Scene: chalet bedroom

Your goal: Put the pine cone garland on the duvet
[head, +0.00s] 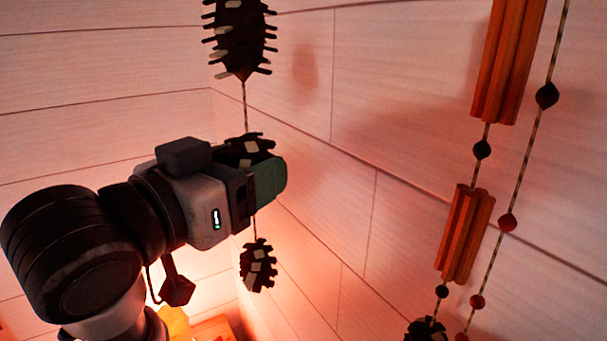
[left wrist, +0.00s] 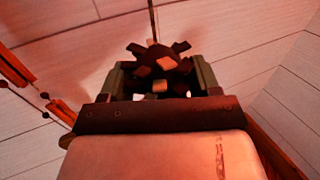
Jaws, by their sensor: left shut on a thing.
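The pine cone garland (head: 240,40) hangs on a string in front of the wooden wall, with dark cones strung one above another. My left gripper (head: 268,180) is shut around its middle cone. One cone hangs above the gripper and a smaller one (head: 258,265) hangs below it. In the left wrist view, the held cone (left wrist: 160,66) sits between the two fingers (left wrist: 160,84), with the string rising above it. The fingers partly hide the held cone. The duvet and my right gripper are not in view.
A second hanging string with orange-brown stick bundles (head: 466,232) and dark beads hangs at the right, beside a beaded string (head: 508,222). The pale plank wall (head: 400,130) is behind. A warm glow and part of a wooden thing show at the bottom.

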